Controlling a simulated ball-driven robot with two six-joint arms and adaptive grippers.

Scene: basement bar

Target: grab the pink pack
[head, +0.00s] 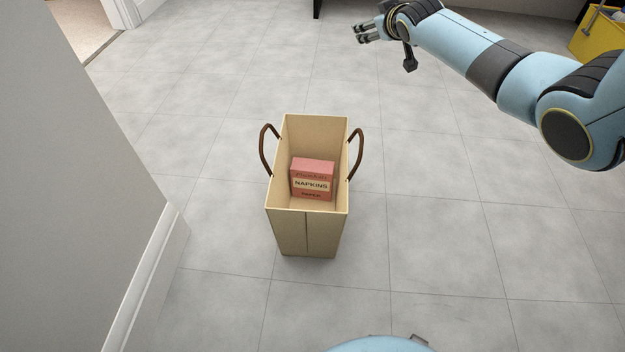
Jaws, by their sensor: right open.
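The pink pack (312,180) is a small box with a "NAPKINS" label. It sits inside an open tan paper bag (307,233) with two brown handles, which stands upright on the floor. My left gripper is not in view.
A grey wall with a white baseboard (146,278) runs along the left. A yellow container (597,38) stands at the top right. A doorway with a carpet (80,25) is at the top left. The tiled floor (440,240) around the bag is clear.

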